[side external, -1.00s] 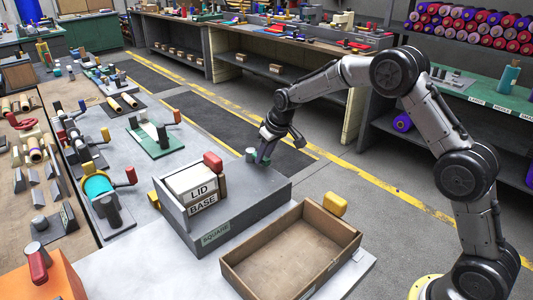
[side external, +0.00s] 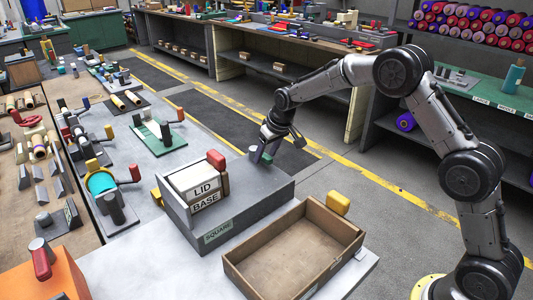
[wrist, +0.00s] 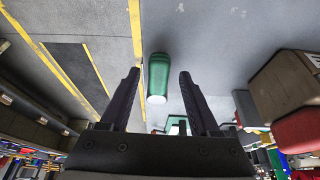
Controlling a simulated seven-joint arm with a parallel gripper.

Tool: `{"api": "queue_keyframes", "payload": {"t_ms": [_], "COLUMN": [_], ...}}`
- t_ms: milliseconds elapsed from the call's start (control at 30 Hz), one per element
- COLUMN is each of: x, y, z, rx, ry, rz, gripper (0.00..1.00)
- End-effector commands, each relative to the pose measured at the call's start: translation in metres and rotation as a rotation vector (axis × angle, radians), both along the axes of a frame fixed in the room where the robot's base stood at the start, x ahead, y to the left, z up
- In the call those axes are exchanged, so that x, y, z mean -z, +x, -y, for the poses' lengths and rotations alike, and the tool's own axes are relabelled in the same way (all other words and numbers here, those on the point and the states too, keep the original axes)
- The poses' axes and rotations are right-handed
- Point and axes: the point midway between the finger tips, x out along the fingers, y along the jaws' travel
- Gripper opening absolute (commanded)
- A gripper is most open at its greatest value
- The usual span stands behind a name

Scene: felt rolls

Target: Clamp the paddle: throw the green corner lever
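The green corner lever (side external: 271,149) stands at the far corner of the grey box labelled SQUARE (side external: 245,222). In the wrist view the lever's green handle (wrist: 159,72), with a pale end, shows between and beyond my finger tips. My gripper (wrist: 159,76) is open, with clear gaps on both sides of the handle. In the side view my gripper (side external: 282,139) is at the lever, pointing down, and the fingers partly hide it. I cannot make out which part is the paddle. Blocks marked LID (side external: 203,188) and BASE (side external: 206,203) sit in the box's near-left corner.
A red handle (side external: 216,160) rises beside the blocks, and a yellow handle (side external: 155,197) is at the box's left. An open wooden tray (side external: 262,276) stands in front, with a yellow handle (side external: 338,203) at its far corner. Open floor lies beyond the table.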

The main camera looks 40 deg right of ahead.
Motion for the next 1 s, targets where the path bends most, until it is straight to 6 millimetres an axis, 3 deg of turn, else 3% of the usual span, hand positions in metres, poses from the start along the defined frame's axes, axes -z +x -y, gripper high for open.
{"api": "queue_keyframes", "payload": {"t_ms": [167, 333, 800, 1000], "x": [0.0, -0.012, -0.101, -0.122], "y": [0.0, -0.005, -0.041, -0.05], "z": [0.0, 0.0, -0.001, -0.001], "rx": [-0.001, -0.001, -0.001, 0.0], "ry": [-0.001, -0.002, 0.0, 0.0], "rz": [-0.001, 0.0, 0.003, 0.001], "gripper": [0.62, 0.62, 0.62, 0.62]}}
